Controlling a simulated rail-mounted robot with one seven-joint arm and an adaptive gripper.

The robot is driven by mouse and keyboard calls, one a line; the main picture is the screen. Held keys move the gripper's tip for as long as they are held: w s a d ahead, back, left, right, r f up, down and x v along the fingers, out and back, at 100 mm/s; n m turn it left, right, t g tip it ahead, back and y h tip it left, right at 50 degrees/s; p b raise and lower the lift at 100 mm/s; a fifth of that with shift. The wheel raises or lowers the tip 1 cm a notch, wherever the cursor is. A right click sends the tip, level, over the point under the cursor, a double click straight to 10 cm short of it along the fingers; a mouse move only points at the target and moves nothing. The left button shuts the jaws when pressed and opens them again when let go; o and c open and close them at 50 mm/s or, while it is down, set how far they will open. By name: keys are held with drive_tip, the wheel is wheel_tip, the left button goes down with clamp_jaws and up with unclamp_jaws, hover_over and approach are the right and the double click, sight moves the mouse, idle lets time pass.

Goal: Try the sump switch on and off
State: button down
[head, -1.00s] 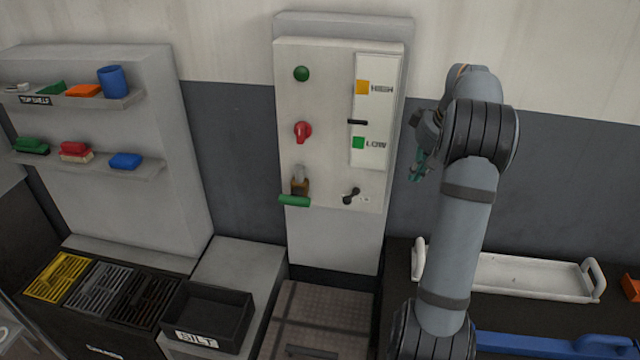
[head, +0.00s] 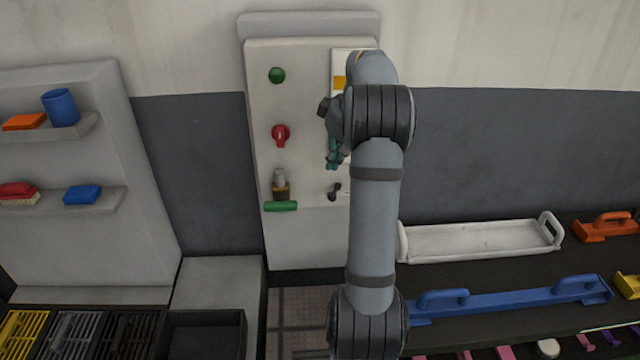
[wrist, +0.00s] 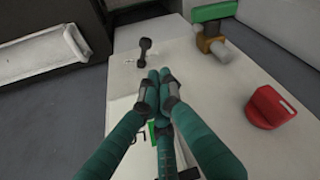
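The pale wall panel (head: 300,235) carries a red knob (head: 281,134), a green round button or lamp (head: 276,75), a green-handled lever (head: 281,206) and a small black toggle switch (head: 335,191) at lower right. I cannot read a label naming the sump switch. In the wrist view the black toggle (wrist: 146,50) lies just beyond the fingertips, with the red knob (wrist: 268,108) to the right and the green handle (wrist: 213,11) at the top. My gripper (wrist: 159,77) has its teal fingertips together, empty, close to the panel and apart from the toggle. It also shows in the head view (head: 333,160).
My arm hides most of the high/low gauge (head: 340,63). Shelves (head: 70,200) stand at left, above a black bin (head: 205,335).

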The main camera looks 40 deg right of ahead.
sight(325, 183)
drive_tip(key=shift+d, duration=0.1)
drive_tip(key=p+x, duration=0.1)
drive_tip(key=x, duration=0.9)
drive_tip(key=shift+p, duration=0.3)
